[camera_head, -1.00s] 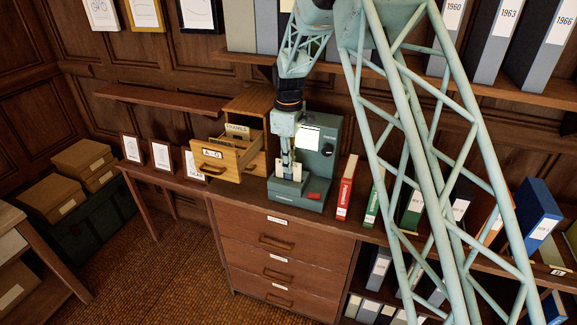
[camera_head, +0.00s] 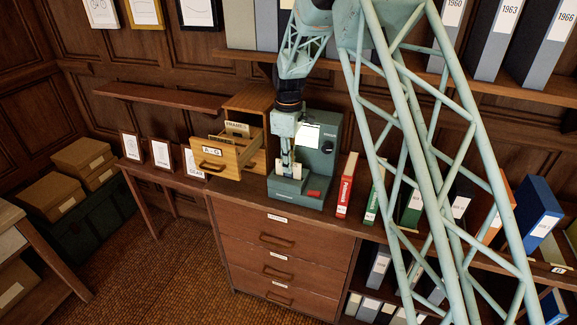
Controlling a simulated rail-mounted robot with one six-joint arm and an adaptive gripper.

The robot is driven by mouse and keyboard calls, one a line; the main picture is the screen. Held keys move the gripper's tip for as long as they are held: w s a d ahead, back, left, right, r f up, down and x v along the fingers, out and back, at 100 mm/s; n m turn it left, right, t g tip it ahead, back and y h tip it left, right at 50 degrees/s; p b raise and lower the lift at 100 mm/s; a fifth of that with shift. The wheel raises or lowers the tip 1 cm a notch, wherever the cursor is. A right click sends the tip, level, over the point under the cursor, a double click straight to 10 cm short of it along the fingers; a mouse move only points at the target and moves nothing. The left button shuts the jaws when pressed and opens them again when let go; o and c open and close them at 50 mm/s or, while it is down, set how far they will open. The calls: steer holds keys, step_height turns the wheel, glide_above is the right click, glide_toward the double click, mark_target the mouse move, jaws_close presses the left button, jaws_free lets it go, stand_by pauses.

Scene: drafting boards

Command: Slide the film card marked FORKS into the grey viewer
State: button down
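The grey viewer (camera_head: 328,132) is a grey-green box on the cabinet top, with a lit white screen (camera_head: 308,135) and a red part on its low front base. My gripper (camera_head: 288,172) points down over the base, in front of the viewer's upright body. A small pale card (camera_head: 297,171) shows on both sides of the fingers, which appear shut on it. Its marking is too small to read, so I cannot tell whether it says FORKS. The fingers hide its middle, and I cannot tell whether its lower edge is in a slot.
A wooden card drawer marked A–G (camera_head: 212,160) stands open left of the viewer, with a divider card (camera_head: 237,129) upright in it. A red binder (camera_head: 346,186) stands close on the right. Small framed pictures (camera_head: 162,154) stand further left.

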steer(key=shift+f, duration=0.1)
steer(key=c, duration=2.8)
jaws_free()
step_height(320, 180, up, 12)
